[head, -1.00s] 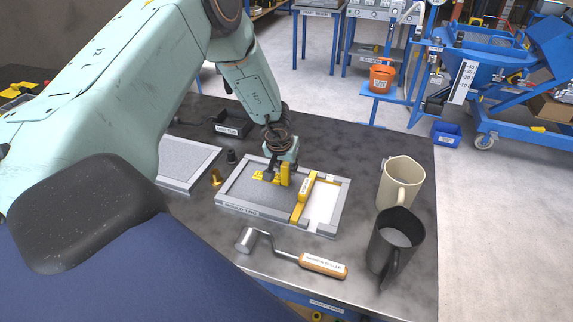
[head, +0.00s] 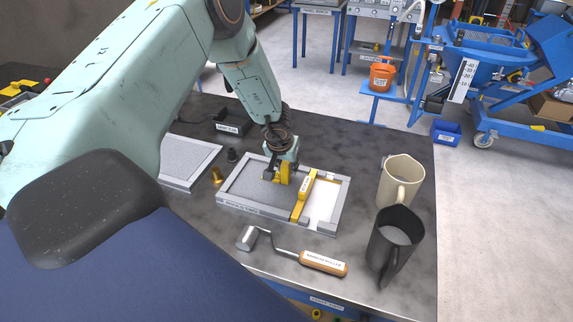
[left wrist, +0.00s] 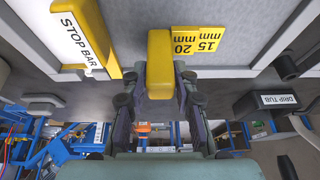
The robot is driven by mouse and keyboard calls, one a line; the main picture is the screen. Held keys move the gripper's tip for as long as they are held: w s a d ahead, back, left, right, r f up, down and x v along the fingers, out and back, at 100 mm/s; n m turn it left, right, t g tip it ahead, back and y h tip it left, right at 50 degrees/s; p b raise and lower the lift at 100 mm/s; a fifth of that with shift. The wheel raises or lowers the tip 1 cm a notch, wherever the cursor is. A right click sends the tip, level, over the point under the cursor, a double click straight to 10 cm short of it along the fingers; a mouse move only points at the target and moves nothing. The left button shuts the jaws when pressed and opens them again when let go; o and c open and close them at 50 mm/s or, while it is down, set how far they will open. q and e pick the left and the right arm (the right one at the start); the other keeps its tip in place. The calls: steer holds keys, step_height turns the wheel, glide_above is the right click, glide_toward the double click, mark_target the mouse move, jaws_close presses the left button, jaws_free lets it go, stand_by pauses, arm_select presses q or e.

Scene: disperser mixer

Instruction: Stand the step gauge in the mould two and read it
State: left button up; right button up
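My left gripper (head: 280,175) is over the grey-rimmed mould (head: 236,206), left of the yellow stop bar (head: 303,197) that lies across it. It is shut on the yellow step gauge (head: 285,174). In the left wrist view the gauge's yellow block (left wrist: 160,76) sits between the fingers (left wrist: 160,92), and its plate marked 15 mm and 20 mm (left wrist: 195,44) extends to the right. The stop bar (left wrist: 82,38) is to its left there. I cannot tell whether the gauge touches the mould's grey fill (head: 247,184). My right gripper is not in view.
A second grey mould (head: 190,160) lies to the left, with a brass piece (head: 216,176) between. A wooden-handled roller (head: 300,259) lies in front. A cream jug (head: 400,182) and a dark jug (head: 394,243) stand right. The drip tub (head: 232,123) is behind.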

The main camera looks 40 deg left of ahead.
arm_select(q)
steer(key=o, duration=0.4)
steer(key=shift+s+r, duration=0.15)
steer(key=shift+r, duration=0.3)
steer(key=v, duration=1.1)
steer(key=shift+s, duration=0.1)
steer(key=shift+d+f, duration=0.1)
